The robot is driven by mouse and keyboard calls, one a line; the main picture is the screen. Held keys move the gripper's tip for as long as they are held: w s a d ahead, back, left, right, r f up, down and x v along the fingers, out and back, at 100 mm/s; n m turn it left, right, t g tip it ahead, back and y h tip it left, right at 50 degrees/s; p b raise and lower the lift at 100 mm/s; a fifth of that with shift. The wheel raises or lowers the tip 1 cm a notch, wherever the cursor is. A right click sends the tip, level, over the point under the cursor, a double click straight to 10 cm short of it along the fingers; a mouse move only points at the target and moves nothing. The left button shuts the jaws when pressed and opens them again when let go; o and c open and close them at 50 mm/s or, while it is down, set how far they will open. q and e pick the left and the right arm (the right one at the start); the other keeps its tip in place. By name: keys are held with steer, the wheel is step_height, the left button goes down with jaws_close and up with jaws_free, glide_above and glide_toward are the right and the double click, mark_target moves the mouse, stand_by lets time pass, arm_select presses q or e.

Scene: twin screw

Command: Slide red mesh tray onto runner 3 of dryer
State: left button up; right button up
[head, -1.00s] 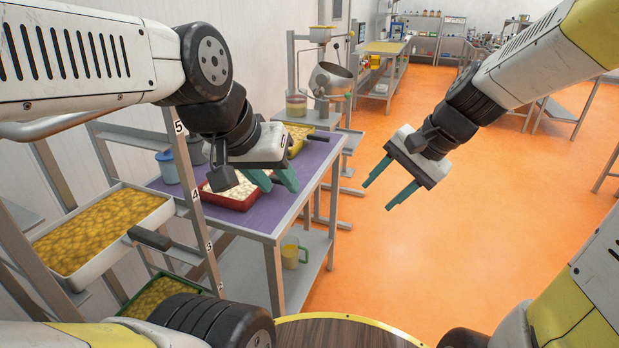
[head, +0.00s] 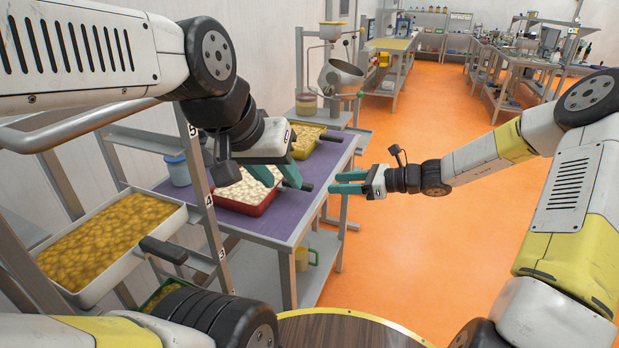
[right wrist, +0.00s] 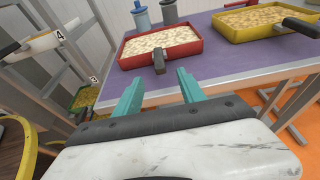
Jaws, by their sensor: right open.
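The red mesh tray (head: 243,208), filled with pale pieces, lies on the purple table top. It also shows in the right wrist view (right wrist: 132,63), with its dark handle (right wrist: 159,61) pointing toward my right gripper. My right gripper (head: 332,182) is open and empty, off the table's right edge, its fingers pointing left toward the handle (head: 306,187) without touching it. My left gripper (head: 284,180) hangs over the red tray with its fingers apart and empty, hiding part of it. The dryer rack (head: 203,190) stands at left with labels 5, 4 and 3; runner 3 is mostly hidden.
A white tray (head: 176,222) of yellow pieces sits in the rack near label 4. A yellow tray (head: 300,151) and a blue-grey cup (head: 178,171) stand on the table. Orange floor at right is clear.

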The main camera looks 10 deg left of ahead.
steer(key=x, duration=1.3)
steer(key=shift+a+f, duration=0.2)
steer(key=shift+a, duration=0.05)
steer(key=shift+c, duration=0.5)
steer(key=c, duration=0.3)
steer(key=shift+c, duration=0.4)
steer(key=c, duration=0.4)
steer(key=shift+o, duration=0.2)
jaws_close()
